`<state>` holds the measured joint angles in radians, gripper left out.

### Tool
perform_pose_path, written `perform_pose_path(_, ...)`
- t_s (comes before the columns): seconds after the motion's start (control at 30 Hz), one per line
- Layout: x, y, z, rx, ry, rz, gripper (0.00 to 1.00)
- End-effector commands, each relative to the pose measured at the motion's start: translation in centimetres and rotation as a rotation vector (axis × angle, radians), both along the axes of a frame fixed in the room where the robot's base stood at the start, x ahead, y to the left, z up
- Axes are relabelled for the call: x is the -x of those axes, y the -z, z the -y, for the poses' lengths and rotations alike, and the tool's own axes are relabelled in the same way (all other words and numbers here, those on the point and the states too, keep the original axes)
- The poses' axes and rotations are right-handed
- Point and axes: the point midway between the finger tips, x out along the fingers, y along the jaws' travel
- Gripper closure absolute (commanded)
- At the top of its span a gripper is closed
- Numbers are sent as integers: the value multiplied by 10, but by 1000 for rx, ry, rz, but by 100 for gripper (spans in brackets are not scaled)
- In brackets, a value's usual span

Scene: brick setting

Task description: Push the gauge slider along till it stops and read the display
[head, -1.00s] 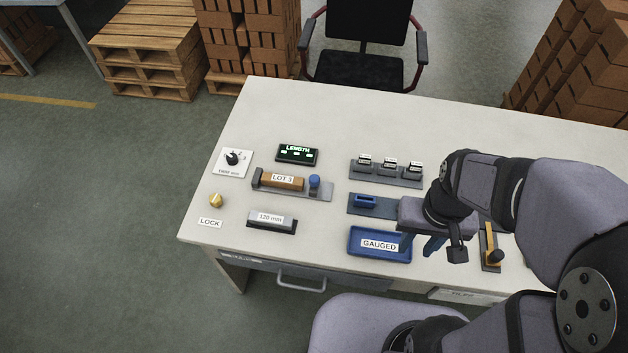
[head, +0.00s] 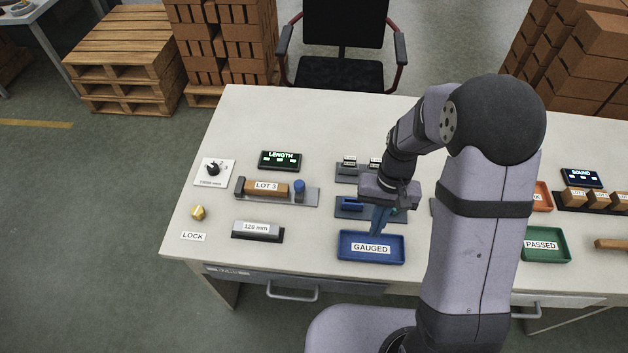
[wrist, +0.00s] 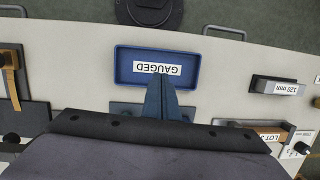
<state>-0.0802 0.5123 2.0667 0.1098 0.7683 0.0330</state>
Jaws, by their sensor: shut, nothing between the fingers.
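The gauge (head: 306,198) is a grey rail on the table with a brown brick marked LOT 3 (head: 266,188) in it. Its slider has a blue knob (head: 299,186) and stands at the right of the brick, apart from it. Behind it the dark LENGTH display (head: 281,161) shows small green marks, too small to read. My gripper (head: 377,234) is shut and empty, pointing down by the back edge of the blue GAUGED tray, right of the gauge. In the wrist view the closed fingers (wrist: 160,80) overlap the tray, and the gauge is partly hidden behind the gripper body.
The blue GAUGED tray (head: 343,248) is empty. A 120 mm block (head: 257,228) on a dark stand lies in front of the gauge. A brass LOCK knob (head: 198,212) and a dial (head: 212,169) are at left. My arm hides part of the table's middle right.

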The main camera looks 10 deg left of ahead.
Motion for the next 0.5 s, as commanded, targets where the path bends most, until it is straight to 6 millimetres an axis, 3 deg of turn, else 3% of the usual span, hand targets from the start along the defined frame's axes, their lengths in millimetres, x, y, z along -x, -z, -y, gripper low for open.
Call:
perform_pose_path(0.03, -24, 8, -9, -11, 52, 8, 100)
perform_pose_path(0.17, -80, 5, -31, -44, 248, 29, 100)
perform_pose_path(0.27, -123, -15, -49, -82, 435, 49, 100)
perform_pose_path(0.3, -140, -29, -57, -103, 520, 58, 100)
perform_pose_path(0.4, -168, -62, -74, -147, 728, 45, 100)
perform_pose_path(0.5, -171, -77, -84, -155, 904, -21, 100)
